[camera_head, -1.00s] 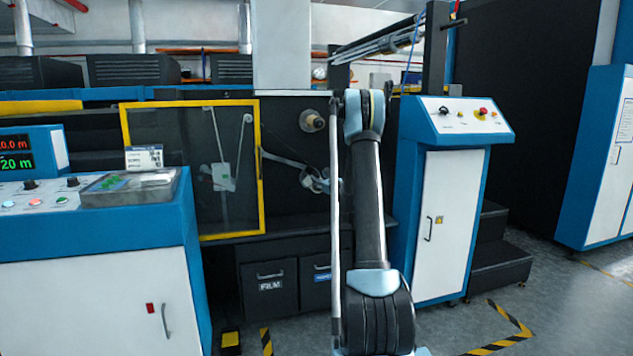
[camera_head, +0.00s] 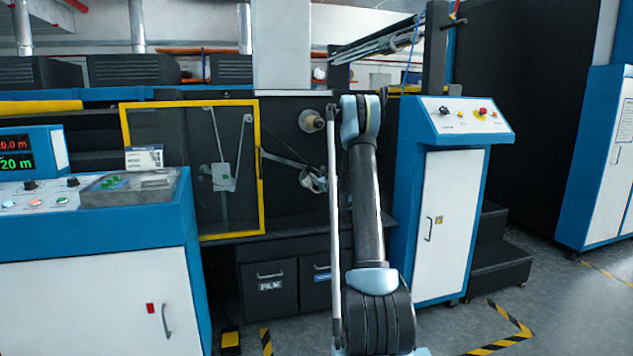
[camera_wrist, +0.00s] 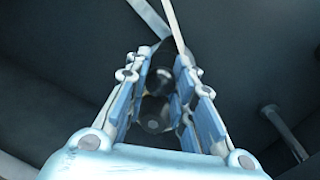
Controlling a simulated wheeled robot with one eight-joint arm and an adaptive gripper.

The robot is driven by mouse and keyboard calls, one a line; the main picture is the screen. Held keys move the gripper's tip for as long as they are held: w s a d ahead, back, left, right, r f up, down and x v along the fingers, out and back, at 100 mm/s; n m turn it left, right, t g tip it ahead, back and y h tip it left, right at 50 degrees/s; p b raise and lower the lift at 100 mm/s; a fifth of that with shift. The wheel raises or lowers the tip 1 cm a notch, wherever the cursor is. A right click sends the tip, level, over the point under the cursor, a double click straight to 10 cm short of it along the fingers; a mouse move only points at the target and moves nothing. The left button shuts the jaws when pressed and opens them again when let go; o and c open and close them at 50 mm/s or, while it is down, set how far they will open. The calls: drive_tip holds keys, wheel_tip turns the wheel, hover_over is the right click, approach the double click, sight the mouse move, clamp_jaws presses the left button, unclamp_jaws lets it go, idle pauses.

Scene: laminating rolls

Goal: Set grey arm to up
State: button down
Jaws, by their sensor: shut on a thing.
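In the wrist view, pale bars (camera_wrist: 176,24) run up from beyond the fingertips. My gripper (camera_wrist: 163,66) has a dark, shiny round knob (camera_wrist: 154,116) between its blue-padded fingers and is shut on it. The knob seems to belong to the grey arm, but the join is hidden. My own arm covers part of the machine right of my gripper.
A yellow-framed clear door (camera_head: 260,190) stands just left of my gripper. A roll spindle (camera_head: 311,121) sticks out above it. Dark drawers (camera_head: 270,285) lie below. A blue and white control cabinet (camera_head: 445,200) stands right of my arm. Another metal rod (camera_wrist: 284,133) shows in the wrist view.

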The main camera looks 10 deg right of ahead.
drive_tip(key=shift+r, duration=0.4)
wheel_tip(320, 180, up, 16)
drive_tip(key=n+g, duration=0.1)
drive_tip(key=n, duration=0.5)
drive_tip(key=shift+d+r+n+h, duration=0.2)
drive_tip(key=shift+d+n+h, duration=0.2)
drive_tip(key=shift+w, duration=0.1)
drive_tip(key=c, duration=1.3)
unclamp_jaws()
drive_tip(key=shift+c, duration=0.2)
drive_tip(key=shift+d, duration=0.1)
